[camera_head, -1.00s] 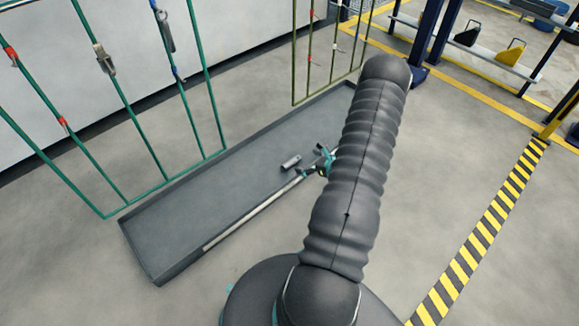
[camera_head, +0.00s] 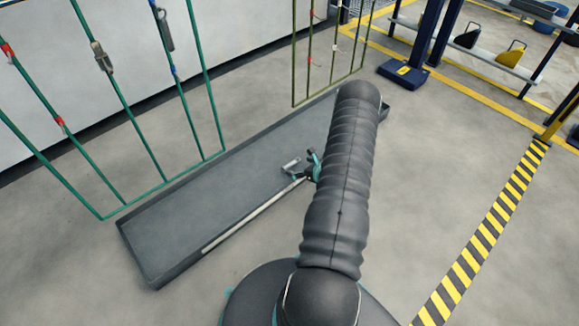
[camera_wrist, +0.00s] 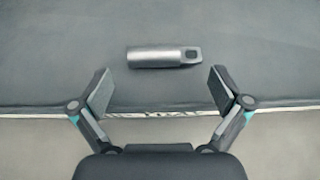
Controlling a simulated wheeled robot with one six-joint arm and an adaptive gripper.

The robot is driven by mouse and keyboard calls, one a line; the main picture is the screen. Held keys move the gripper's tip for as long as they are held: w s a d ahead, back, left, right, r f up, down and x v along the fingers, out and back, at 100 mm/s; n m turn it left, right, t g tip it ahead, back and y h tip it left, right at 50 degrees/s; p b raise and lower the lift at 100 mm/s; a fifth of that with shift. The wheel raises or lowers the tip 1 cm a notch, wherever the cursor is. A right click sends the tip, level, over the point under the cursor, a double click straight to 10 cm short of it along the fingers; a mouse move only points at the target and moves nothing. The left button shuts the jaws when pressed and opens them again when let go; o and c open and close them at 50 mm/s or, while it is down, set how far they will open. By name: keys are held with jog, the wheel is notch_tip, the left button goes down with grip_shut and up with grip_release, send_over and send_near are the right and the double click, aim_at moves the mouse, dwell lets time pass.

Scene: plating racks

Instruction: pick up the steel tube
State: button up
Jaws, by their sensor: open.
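The steel tube (camera_wrist: 155,57) lies on its side in the grey tray (camera_wrist: 45,60), with a dark end piece with a hole at its right. In the wrist view it lies lengthwise across the picture, just beyond my fingertips. My gripper (camera_wrist: 159,90) is open and empty, its two fingers spread to either side of the tube's width. In the head view the tube (camera_head: 291,164) shows small in the tray, beside my gripper (camera_head: 303,163), which is partly hidden by my arm.
The tray's near rim (camera_head: 240,226) runs under my gripper. A blue post base (camera_head: 404,74) stands at the back.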

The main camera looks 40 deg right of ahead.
aim_at(290, 163)
jog(key=shift+a+x, duration=0.2)
jog(key=shift+x, duration=2.15)
jog(key=shift+r, duration=0.2)
jog(key=c, duration=1.2)
